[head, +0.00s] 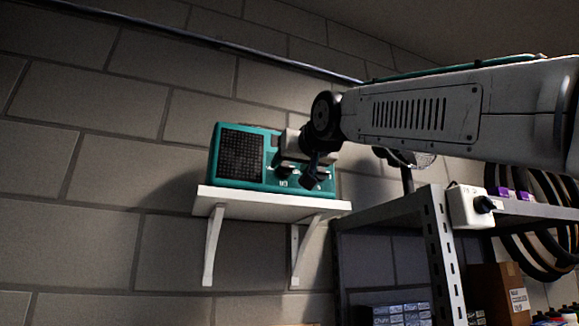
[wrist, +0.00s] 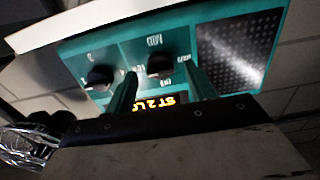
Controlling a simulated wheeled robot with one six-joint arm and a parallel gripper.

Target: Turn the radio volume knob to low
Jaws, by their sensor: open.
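The teal radio (head: 226,175) stands on a white wall shelf, its speaker grille at the left in the head view. In the wrist view the radio (wrist: 125,58) appears upside down, with two dark knobs. One knob (wrist: 160,66), nearer the grille, lies between the fingers of my gripper (wrist: 161,76); contact cannot be told. The other knob (wrist: 99,78) is outside the fingers, to the left. A label by the first knob looks like "MID". The lit display (wrist: 160,104) reads about "ST 2 LO", partly hidden. In the head view my open gripper (head: 297,175) covers the radio's right front.
The white shelf (head: 270,201) has brackets below it. A metal rack (head: 440,250) stands to the right, with a white box (head: 468,207) on its post and tyres (head: 545,230) behind. The wall left of the radio is clear.

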